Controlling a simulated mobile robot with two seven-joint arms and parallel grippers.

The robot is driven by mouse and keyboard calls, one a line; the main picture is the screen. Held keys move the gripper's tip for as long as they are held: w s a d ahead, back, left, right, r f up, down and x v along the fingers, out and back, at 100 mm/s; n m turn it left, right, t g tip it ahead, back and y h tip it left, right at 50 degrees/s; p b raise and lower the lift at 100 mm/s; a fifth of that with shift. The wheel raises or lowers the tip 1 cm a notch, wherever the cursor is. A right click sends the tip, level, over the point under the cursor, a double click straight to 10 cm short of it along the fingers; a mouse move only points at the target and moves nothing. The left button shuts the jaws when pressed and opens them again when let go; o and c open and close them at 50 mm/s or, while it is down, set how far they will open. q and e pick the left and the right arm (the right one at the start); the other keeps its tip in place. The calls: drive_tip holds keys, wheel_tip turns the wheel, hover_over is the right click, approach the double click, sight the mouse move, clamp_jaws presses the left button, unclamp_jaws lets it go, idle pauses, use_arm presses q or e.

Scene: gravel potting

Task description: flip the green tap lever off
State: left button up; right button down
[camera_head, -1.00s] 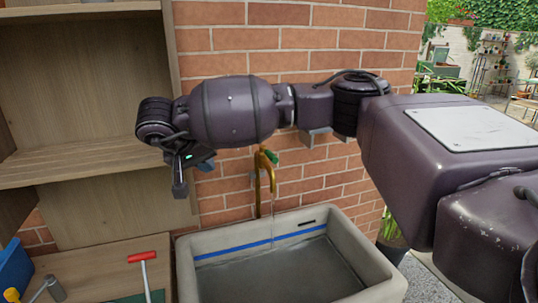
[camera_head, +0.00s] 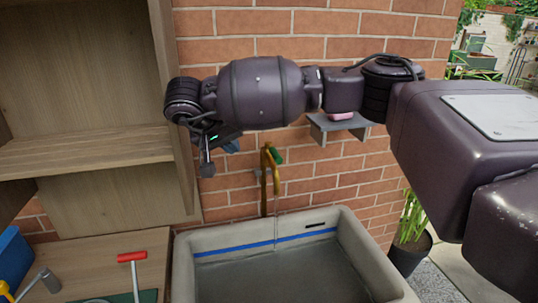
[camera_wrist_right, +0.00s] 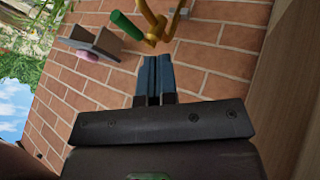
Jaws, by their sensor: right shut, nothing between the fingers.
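The brass tap (camera_head: 265,180) stands against the brick wall above the sink. Its green lever (camera_head: 276,156) is at the top, and a thin stream of water (camera_head: 277,225) falls from the spout. In the right wrist view the tap (camera_wrist_right: 153,25) and its green lever (camera_wrist_right: 126,25) lie just beyond the fingertips. My right gripper (camera_head: 207,168) hangs left of the tap, apart from it in the head view. In the right wrist view its fingers (camera_wrist_right: 154,62) are together and empty. My left gripper is out of view.
The stone sink (camera_head: 185,260) with a blue line inside holds water below the tap. A wall shelf with a pink item (camera_head: 341,116) is right of the tap. A wooden shelf unit (camera_head: 100,145) stands left. A bench holds a red-handled tool (camera_head: 131,257) and a blue box (camera_head: 14,262).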

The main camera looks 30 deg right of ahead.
sight(273, 152)
idle(0.3)
drive_tip(key=w+d+f+p, duration=0.1)
drive_tip(key=d+f, duration=0.6)
drive_tip(key=d, duration=0.2)
drive_tip(key=shift+w+d+p, duration=0.25)
drive_tip(key=shift+w+p, duration=0.15)
drive_tip(key=shift+w+d, duration=0.1)
drive_tip(key=shift+d, duration=0.05)
